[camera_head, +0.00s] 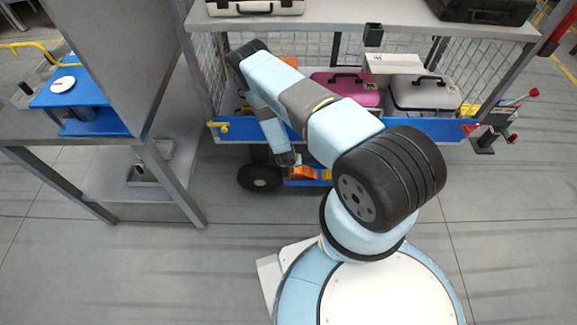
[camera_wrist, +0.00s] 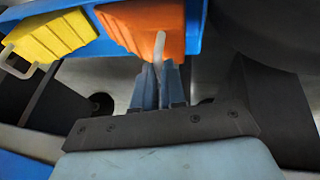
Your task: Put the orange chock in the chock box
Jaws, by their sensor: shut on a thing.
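The orange chock (camera_wrist: 140,26) is at the top middle of the wrist view, with a pale grey handle at its lower edge. My gripper (camera_wrist: 160,72) is shut on this handle. In the head view the orange chock (camera_head: 304,173) shows low beside the cart's wheel, just right of my gripper (camera_head: 291,161). A blue box or holder (camera_head: 300,183) lies at the chock; its blue edge also shows in the wrist view (camera_wrist: 82,46). I cannot tell whether the orange chock rests in it or is lifted clear.
A yellow chock (camera_wrist: 52,36) with a handle sits left of the orange one. The black cart wheel (camera_head: 260,178) is close by on the left. The cart's blue side rail (camera_head: 400,128) runs above. A grey table frame (camera_head: 150,160) stands at left; open floor lies in front.

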